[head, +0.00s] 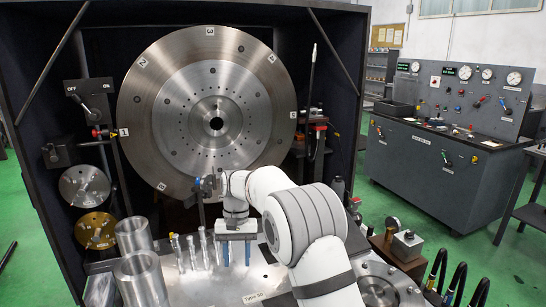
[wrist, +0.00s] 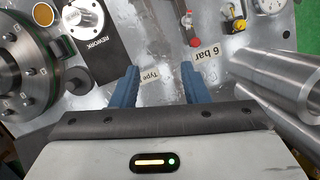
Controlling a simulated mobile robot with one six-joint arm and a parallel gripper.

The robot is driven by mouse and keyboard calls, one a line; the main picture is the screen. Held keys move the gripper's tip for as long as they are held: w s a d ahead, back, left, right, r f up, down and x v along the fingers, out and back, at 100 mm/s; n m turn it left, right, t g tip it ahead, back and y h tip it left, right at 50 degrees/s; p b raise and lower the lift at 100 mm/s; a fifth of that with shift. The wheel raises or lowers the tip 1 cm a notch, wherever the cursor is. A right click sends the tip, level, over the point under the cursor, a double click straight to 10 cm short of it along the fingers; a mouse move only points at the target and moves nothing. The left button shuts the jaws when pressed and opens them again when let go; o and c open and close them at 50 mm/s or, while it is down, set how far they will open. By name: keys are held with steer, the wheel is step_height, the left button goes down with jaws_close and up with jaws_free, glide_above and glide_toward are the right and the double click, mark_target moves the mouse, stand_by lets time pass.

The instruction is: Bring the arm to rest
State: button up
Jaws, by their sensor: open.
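My gripper (head: 236,262) hangs from the white and grey arm (head: 318,225) in front of the large steel disc. Its blue fingers point down over the metal bench top, left of the thick grey arm joint. Whether the fingertips touch the bench is hard to tell.
Two steel cylinders (head: 140,279) stand on the left of the bench, near several slim upright pieces (head: 192,250). The steel disc (head: 215,113) stands behind. Black hoses (head: 458,283) rise at the right. The wrist view shows a bolted flange (wrist: 22,75) and a REWORK plate (wrist: 95,45).

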steer(key=s+d+r+t, duration=0.1)
steer(key=s+d+r, duration=0.45)
steer(key=d, duration=0.25)
steer(key=s+d+r+t, duration=0.2)
steer(key=s+d+r, duration=0.35)
steer(key=d, duration=0.35)
steer(key=s+d+f+t, duration=0.1)
steer(key=s+d, duration=0.2)
steer(key=s, duration=0.3)
steer(key=s+d+p, duration=0.1)
steer(key=s+d, duration=0.2)
steer(key=s, duration=0.3)
steer(key=s+d+f+m+t, duration=0.1)
steer(key=s+d, duration=0.1)
steer(key=s, duration=0.4)
steer(key=shift+d+f+t, duration=0.3)
steer(key=shift+d, duration=0.1)
